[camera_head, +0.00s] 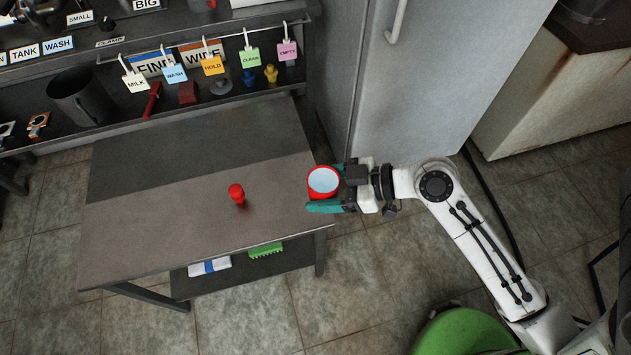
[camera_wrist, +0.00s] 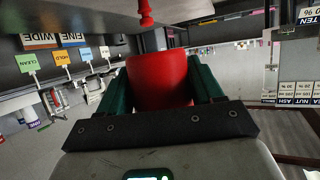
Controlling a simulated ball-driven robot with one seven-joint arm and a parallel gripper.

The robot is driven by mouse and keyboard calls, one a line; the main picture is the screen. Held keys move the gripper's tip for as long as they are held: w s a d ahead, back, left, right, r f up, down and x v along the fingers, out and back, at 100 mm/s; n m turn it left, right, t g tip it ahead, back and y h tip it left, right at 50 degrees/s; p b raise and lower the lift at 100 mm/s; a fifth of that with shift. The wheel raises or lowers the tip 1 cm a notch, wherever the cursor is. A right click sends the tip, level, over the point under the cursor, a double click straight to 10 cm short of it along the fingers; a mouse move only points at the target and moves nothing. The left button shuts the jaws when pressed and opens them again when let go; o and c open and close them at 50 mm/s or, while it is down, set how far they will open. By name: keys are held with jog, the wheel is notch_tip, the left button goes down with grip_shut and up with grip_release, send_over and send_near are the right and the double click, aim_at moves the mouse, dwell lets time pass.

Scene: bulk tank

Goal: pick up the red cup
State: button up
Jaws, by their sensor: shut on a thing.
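The red cup (camera_head: 323,182) has a pale inside and sits between the green fingers of my gripper (camera_head: 327,188), at the right edge of the table. My gripper is shut on the cup. From above I cannot tell whether the cup's base touches the table. In the wrist view the red cup (camera_wrist: 159,80) fills the space between the two green fingers of my gripper (camera_wrist: 160,90), with one finger on each side. The cup's lower rim and base are partly hidden by the gripper.
A small red knob-shaped object (camera_head: 237,194) stands on the table (camera_head: 150,220), left of the cup. A grey cabinet (camera_head: 420,90) stands behind my arm. The table's left part is clear.

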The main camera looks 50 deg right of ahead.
jog(key=shift+s+a+r, duration=0.1)
jog(key=shift+s+r, duration=0.15)
jog(key=shift+s, duration=0.2)
jog(key=shift+s+r, duration=0.2)
jog(key=shift+s, duration=0.25)
jog(key=w+a+m+h, duration=0.1)
jog(key=w+a, duration=0.1)
jog(key=w, duration=0.4)
jog(key=w+a+m+t+h, duration=0.1)
jog(key=w+a, duration=0.2)
jog(key=w, duration=0.3)
jog(key=w+a+h, duration=0.1)
jog(key=w+a, duration=0.1)
jog(key=w, duration=0.5)
jog(key=shift+a+r+m, duration=0.3)
jog(key=shift+r+m, duration=0.05)
jog(key=shift+m, duration=0.05)
